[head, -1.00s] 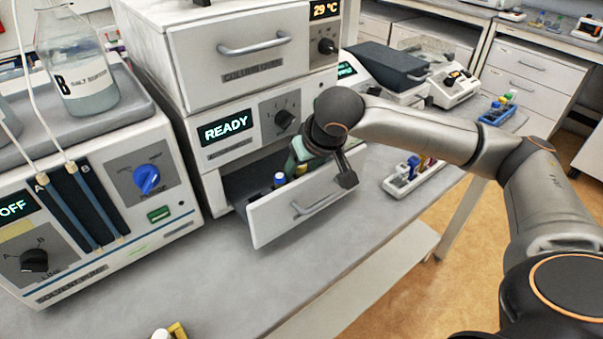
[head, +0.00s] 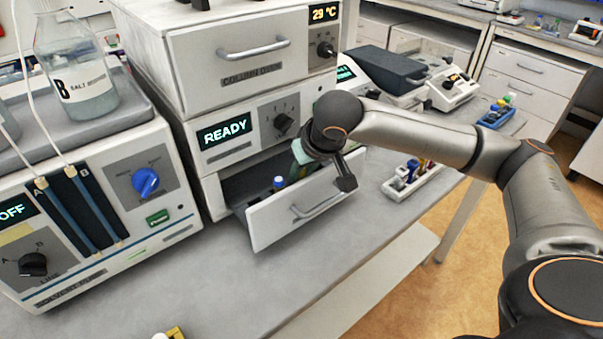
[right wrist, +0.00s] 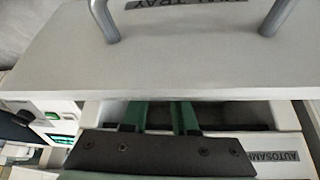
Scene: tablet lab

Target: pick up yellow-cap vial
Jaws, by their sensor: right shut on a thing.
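The drawer (head: 300,215) under the READY panel stands open; its pale front also fills the upper part of the right wrist view (right wrist: 160,72). A blue-cap vial (head: 279,183) stands inside the drawer. My right gripper (head: 303,157) reaches down into the drawer, to the right of the blue-cap vial. My left gripper is out of view.
The oven drawer (head: 250,50) sits above the open one. The solvent pump (head: 100,220) stands at left with a bottle (head: 80,80) on top. A vial rack (head: 410,180) stands right of the drawer. The bench in front is mostly clear.

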